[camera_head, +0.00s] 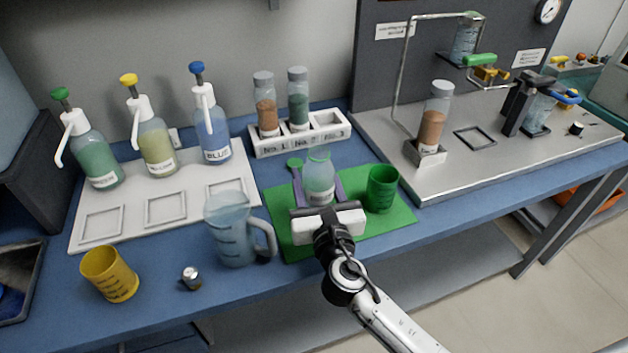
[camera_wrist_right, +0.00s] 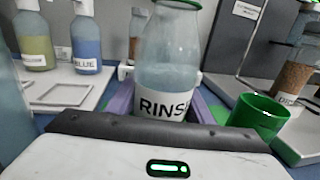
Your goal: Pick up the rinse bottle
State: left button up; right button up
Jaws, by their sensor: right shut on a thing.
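The rinse bottle (camera_head: 319,175) is clear with pale liquid and stands upright over the green mat (camera_head: 290,239). In the right wrist view the rinse bottle (camera_wrist_right: 165,62) shows a white label reading "RINS" and a green rim. My right gripper (camera_head: 319,190) reaches in from the front with a finger on each side of the bottle, shut on it low down near the label. I cannot tell whether the bottle's base touches the mat. My left gripper is not in view.
A green cup (camera_head: 381,189) stands close to the right of the bottle. A clear pitcher (camera_head: 233,230) stands to the left. The rack with tubes (camera_head: 300,139) is behind, and a metal platform (camera_head: 480,150) is at the right. A yellow cup (camera_head: 110,274) stands front left.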

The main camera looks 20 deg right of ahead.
aim_at(314, 152)
jog(key=shift+r+p, duration=1.25)
jog(key=shift+r, duration=2.1)
